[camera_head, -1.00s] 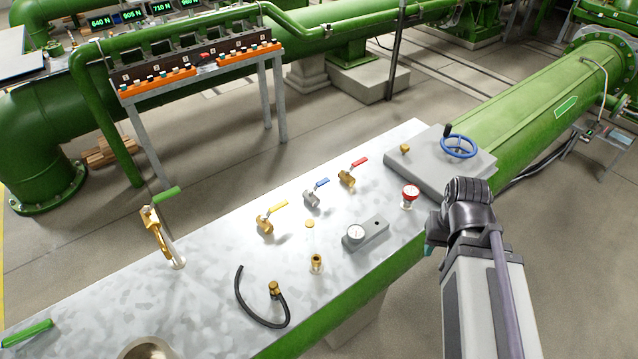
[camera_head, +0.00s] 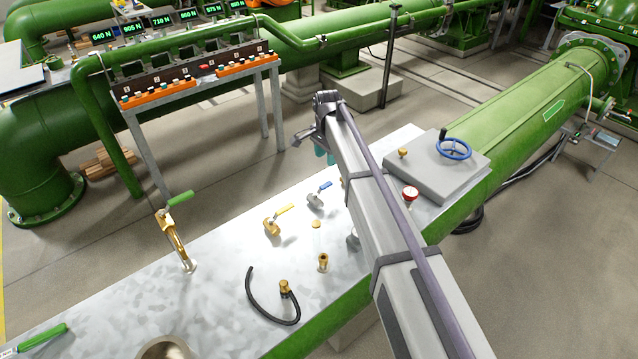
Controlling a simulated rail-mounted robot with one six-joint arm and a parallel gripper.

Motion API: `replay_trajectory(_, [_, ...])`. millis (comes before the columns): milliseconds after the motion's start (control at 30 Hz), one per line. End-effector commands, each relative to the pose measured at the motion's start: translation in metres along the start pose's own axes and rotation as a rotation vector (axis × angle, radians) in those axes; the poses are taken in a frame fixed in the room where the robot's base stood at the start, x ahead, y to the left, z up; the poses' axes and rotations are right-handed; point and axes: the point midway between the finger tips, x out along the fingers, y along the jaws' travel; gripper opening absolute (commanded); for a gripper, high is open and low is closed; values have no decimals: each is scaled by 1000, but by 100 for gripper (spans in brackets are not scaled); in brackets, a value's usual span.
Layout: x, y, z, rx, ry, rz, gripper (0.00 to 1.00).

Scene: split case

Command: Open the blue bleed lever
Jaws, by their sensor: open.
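The blue bleed lever (camera_head: 325,186) sits on a small silver valve (camera_head: 315,200) on the galvanized bench. The lever points up and to the right in the head view. My gripper (camera_head: 325,155) is above and beyond the lever, with its teal fingertips pointing down. It is open and appears empty. The fingertips appear apart from the lever. The wrist hides part of the gripper.
A brass valve with a yellow lever (camera_head: 285,209) stands left of the blue one. My arm hides most of the red-lever valve and the gauge. A red-topped fitting (camera_head: 410,194) and a blue handwheel (camera_head: 454,148) are to the right.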

Motion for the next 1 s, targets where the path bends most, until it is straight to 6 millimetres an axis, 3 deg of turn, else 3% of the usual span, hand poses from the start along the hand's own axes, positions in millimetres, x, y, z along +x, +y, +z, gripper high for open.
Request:
replay_trajectory(233, [23,1,0,-3,0,0,47])
replay_trajectory(600, [104,1,0,-4,0,0,47])
replay_trajectory(967, [108,1,0,-4,0,0,47])
replay_trajectory(1000, [108,1,0,-4,0,0,43])
